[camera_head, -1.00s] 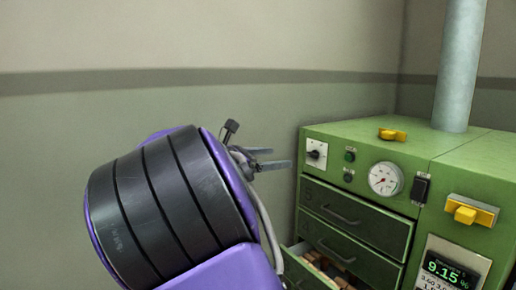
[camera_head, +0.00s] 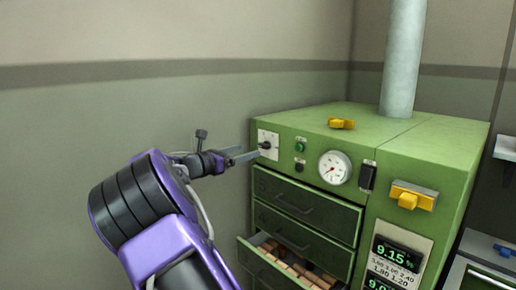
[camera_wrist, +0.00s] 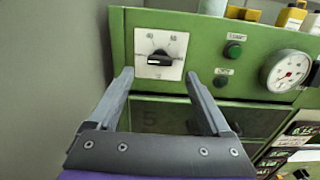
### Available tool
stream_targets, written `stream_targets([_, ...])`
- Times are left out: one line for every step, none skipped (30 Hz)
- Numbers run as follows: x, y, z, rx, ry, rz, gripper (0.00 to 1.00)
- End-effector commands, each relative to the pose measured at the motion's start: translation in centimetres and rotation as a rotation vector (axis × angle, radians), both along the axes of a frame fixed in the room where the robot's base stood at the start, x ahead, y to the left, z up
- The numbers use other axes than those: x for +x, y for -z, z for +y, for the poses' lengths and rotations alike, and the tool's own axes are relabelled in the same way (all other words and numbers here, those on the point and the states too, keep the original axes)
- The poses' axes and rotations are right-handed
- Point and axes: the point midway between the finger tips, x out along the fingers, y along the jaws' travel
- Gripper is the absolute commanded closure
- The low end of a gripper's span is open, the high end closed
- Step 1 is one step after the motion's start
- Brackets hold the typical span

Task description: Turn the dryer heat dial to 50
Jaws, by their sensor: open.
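The green dryer (camera_head: 340,125) stands on the right in the head view. Its heat dial (camera_wrist: 160,57) is a black knob on a white square plate at the upper left of the front, with its bar lying about level in the wrist view. The plate's numbers are too small to read surely. The dial also shows in the head view (camera_head: 265,145), partly behind the fingertips. My gripper (camera_wrist: 158,78) is open and empty, pointing at the dial. In the wrist view its two fingers lie left and right of the knob, with no clear contact.
Right of the dial are a green button (camera_wrist: 233,50), a dark button (camera_wrist: 221,79) and a round gauge (camera_wrist: 287,71). Below are drawers; a lower one is open with corks (camera_head: 290,262). A yellow handle (camera_head: 411,197) and display (camera_head: 398,256) are farther right. A wall stands behind on the left.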

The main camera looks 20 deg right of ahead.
Motion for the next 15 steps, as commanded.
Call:
stream_targets([0.3, 0.0, -1.2, -0.001, 0.003, 0.001, 0.18])
stream_targets([0.5, 0.0, -1.7, -0.001, 0.004, 0.001, 0.18])
stream_targets([0.8, 0.0, -2.4, -0.001, 0.003, 0.000, 0.18])
stream_targets([1.0, 0.0, -2.9, -0.001, 0.002, 0.000, 0.18])
stream_targets([1.1, 0.0, -3.3, -0.001, 0.003, 0.000, 0.18])
stream_targets([1.3, 0.0, -3.9, 0.000, 0.003, 0.000, 0.18])
stream_targets([1.5, 0.0, -4.2, 0.000, 0.002, 0.000, 0.18])
stream_targets([1.6, 0.0, -4.5, 0.000, 0.001, 0.000, 0.18])
stream_targets([1.7, 0.0, -4.9, 0.000, 0.001, 0.000, 0.18])
stream_targets([1.8, 0.0, -5.1, 0.000, 0.002, 0.000, 0.18])
stream_targets([1.9, 0.0, -5.2, 0.000, 0.001, 0.000, 0.18])
stream_targets([1.9, 0.0, -5.4, 0.000, 0.001, 0.000, 0.18])
stream_targets([2.0, 0.0, -5.5, 0.000, 0.000, 0.000, 0.18])
stream_targets([2.0, 0.0, -5.5, 0.000, 0.000, 0.000, 0.18])
stream_targets([2.0, 0.0, -5.6, 0.001, 0.000, 0.000, 0.18])
